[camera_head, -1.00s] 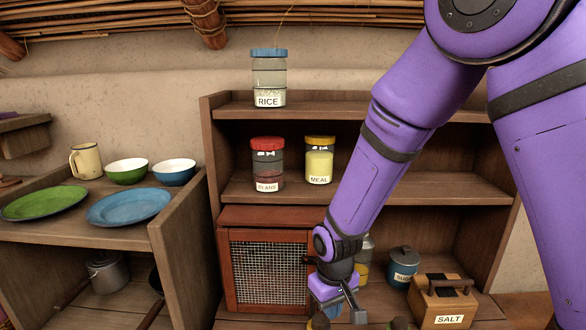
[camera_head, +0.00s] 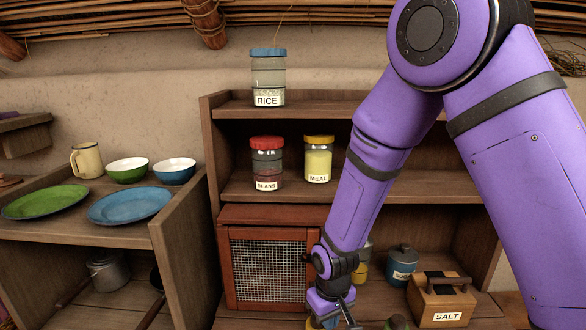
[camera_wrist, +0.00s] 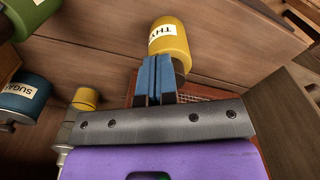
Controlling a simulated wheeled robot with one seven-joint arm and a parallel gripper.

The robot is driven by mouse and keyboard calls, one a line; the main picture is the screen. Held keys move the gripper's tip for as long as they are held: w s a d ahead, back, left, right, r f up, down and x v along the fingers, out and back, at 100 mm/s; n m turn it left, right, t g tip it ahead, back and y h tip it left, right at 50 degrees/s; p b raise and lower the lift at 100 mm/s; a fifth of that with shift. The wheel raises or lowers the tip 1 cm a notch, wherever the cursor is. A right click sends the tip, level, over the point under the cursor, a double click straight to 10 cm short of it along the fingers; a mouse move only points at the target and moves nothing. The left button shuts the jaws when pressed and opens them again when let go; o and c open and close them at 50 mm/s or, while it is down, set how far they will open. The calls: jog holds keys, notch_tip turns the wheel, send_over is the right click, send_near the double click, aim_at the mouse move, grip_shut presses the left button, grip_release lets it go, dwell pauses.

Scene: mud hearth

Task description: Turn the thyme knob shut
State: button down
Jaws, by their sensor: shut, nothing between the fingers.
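In the wrist view, a yellow round container or knob with a white label reading "THY" (camera_wrist: 170,40) is just beyond my fingertips. The rest of its label is cut off by its curve. My gripper (camera_wrist: 157,62) is shut with its blue finger pads together and nothing between them. The pads overlap the lower edge of the yellow piece in the picture; I cannot tell whether they touch it. In the head view, my gripper (camera_head: 331,318) is low at the frame's bottom edge, in front of the shelf, and largely hides what is there.
A red mesh-door cabinet (camera_head: 268,267) stands left of my gripper. A blue sugar tin (camera_head: 401,263) and a wooden salt box (camera_head: 441,301) stand to the right. Jars labelled beans (camera_head: 267,163) and meal (camera_head: 318,160) sit on the shelf above.

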jog(key=shift+s+a+f, duration=0.25)
jog(key=shift+s+f, duration=0.2)
jog(key=shift+s, duration=0.05)
dwell(0.4)
jog(key=shift+s+a, duration=0.1)
jog(key=shift+a, duration=0.3)
jog(key=shift+s, duration=0.1)
notch_tip(320, 180, up, 6)
dwell(0.8)
